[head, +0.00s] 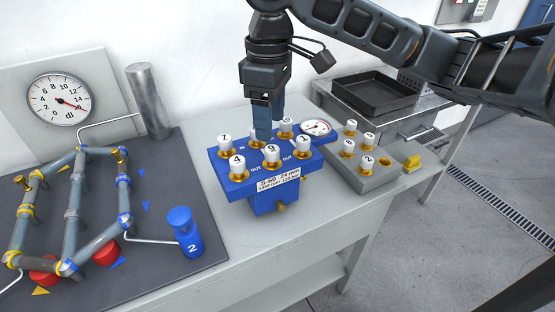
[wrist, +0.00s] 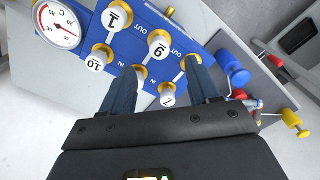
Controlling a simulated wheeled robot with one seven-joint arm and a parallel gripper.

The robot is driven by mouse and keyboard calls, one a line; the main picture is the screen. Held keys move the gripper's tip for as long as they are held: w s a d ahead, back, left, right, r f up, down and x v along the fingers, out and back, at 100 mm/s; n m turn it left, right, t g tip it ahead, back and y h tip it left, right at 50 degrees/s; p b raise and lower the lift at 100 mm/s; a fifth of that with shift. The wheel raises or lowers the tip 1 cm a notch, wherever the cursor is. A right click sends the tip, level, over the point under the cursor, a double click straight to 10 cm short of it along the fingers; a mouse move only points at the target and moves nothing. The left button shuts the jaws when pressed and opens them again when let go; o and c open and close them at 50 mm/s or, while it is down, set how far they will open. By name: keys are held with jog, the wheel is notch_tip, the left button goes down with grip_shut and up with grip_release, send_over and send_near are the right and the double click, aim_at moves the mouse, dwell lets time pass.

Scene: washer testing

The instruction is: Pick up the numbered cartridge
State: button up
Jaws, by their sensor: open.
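Numbered white-capped cartridges with gold collars stand upright in a blue block (head: 222,178). The front row shows cartridge 4 (head: 237,163), one that looks like 9 (head: 271,153), and 1 (head: 302,146). Behind are cartridge 7 (head: 225,143) and 10 (head: 286,126). My gripper (head: 267,133) is open and points down over the back middle of the block, fingers partly hiding a cartridge there. In the wrist view, cartridge 7 (wrist: 168,94) appears between the open fingers (wrist: 160,82), apparently not gripped. Cartridges 9 (wrist: 160,46), 1 (wrist: 118,16) and 10 (wrist: 97,60) are beyond.
A dial gauge (head: 316,128) sits at the block's right end. A grey holder (head: 378,181) beside it carries several more numbered cartridges. A pipe frame (head: 72,205), a blue bottle (head: 185,232) and a metal cylinder (head: 148,100) stand left. A dark tray (head: 372,94) is behind right.

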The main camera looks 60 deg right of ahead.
aim_at(272, 148)
jog(key=shift+s+f, duration=0.1)
jog(key=shift+f, duration=3.75)
grip_shut()
jog(key=shift+r, duration=0.15)
